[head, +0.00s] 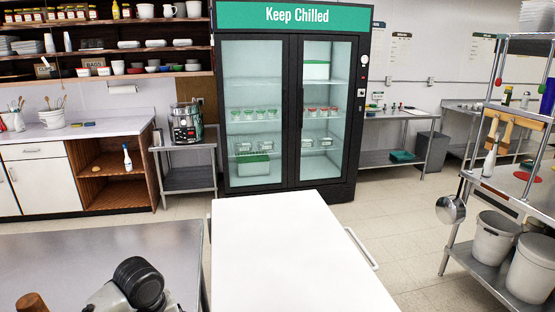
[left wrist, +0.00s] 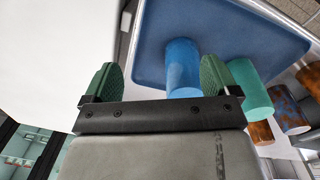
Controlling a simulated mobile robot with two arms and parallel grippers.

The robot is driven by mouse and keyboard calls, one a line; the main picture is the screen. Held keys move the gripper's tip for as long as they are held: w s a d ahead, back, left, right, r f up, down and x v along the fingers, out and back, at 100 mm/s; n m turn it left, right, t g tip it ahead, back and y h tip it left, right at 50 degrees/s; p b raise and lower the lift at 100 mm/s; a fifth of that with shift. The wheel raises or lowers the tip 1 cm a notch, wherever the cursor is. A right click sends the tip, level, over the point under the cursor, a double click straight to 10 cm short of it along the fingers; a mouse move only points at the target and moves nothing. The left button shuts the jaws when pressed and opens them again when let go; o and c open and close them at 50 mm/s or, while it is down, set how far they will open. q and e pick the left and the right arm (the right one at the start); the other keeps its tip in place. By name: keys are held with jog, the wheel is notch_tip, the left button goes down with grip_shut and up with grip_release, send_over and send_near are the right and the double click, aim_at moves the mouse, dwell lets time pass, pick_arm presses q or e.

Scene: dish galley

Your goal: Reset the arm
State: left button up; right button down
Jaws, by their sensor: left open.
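My left gripper (left wrist: 160,82) shows in the left wrist view with its two green-padded fingers spread wide apart. It is open. A blue cup (left wrist: 182,58) appears between the fingers in the picture, beyond the palm bar; I see no finger closed on it. In the head view only part of my left arm shows at the bottom left, and the left gripper is out of frame there. My right gripper is in neither view.
A blue tray (left wrist: 225,22), a teal cup (left wrist: 250,88) and patterned cups (left wrist: 287,112) lie near the left gripper. The head view shows a white surface (head: 290,250), steel counter (head: 100,250), glass-door fridge (head: 290,115) and shelf rack (head: 500,180). Floor is clear right of the white surface.

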pick_arm(q)
jog(key=s+d+f+m, duration=0.2)
jog(key=s+d, duration=0.1)
jog(key=s+d+f+m+h, duration=0.1)
jog(key=s+d+f+m, duration=0.1)
jog(key=d+f, duration=0.1)
jog(key=shift+s+t, duration=0.3)
jog(key=shift+s, duration=0.1)
jog(key=s+f+m+t+y, duration=0.15)
jog(key=s+m, duration=0.45)
jog(key=s, duration=1.3)
jog(key=s+f+x, duration=0.1)
jog(key=s+x, duration=0.2)
jog(key=x, duration=0.9)
jog(key=s+x, duration=0.3)
jog(key=x, duration=1)
jog(key=s+a+f+g+b, duration=0.1)
jog(key=s+a+f, duration=0.2)
jog(key=s+f, duration=1.3)
notch_tip(320, 180, down, 3)
jog(key=shift+s+a+r+g, duration=0.2)
jog(key=shift+g, duration=0.15)
